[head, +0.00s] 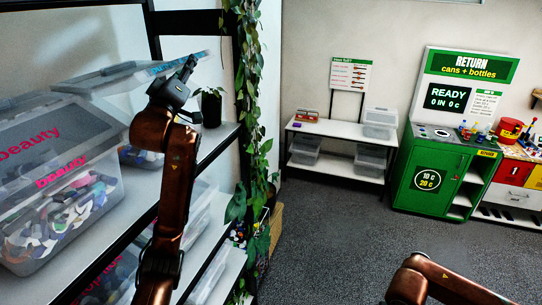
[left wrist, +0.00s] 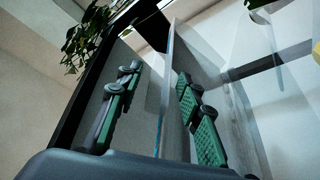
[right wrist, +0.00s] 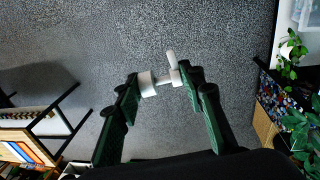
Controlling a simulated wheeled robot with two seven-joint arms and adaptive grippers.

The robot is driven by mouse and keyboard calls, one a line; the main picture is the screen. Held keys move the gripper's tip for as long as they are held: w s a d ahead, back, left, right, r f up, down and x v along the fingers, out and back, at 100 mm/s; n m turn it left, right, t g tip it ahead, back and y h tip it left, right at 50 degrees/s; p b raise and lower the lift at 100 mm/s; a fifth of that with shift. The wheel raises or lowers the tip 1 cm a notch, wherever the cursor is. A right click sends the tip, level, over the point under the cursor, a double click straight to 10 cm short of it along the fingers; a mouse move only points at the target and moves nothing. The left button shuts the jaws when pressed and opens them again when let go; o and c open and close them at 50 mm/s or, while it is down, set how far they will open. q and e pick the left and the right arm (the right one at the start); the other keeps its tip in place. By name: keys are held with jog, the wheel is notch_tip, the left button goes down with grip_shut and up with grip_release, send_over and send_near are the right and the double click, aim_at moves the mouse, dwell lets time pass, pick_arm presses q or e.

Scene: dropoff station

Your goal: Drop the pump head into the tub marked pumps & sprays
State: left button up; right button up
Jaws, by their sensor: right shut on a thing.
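The white pump head (right wrist: 160,80) is between the fingertips of my right gripper (right wrist: 164,84), which is shut on it above the grey floor. In the head view only part of my right arm shows. My left gripper (head: 187,68) is up at the shelf, beside a tilted clear lid (head: 150,75) with blue lettering too small to read surely. In the left wrist view my left gripper (left wrist: 160,105) is open, its fingers on either side of the lid's thin edge (left wrist: 168,85), with gaps showing. The tub below that lid is mostly hidden; I cannot confirm its marking.
A closed clear tub marked beauty (head: 70,200) stands on the shelf at left. A hanging plant (head: 248,90) runs down the shelf's end post. A low white bench (head: 340,133) and a green return machine (head: 430,175) stand farther back. The grey floor (head: 340,230) between is clear.

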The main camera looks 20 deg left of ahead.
pick_arm(q)
jog(key=shift+c, duration=0.7)
grip_shut()
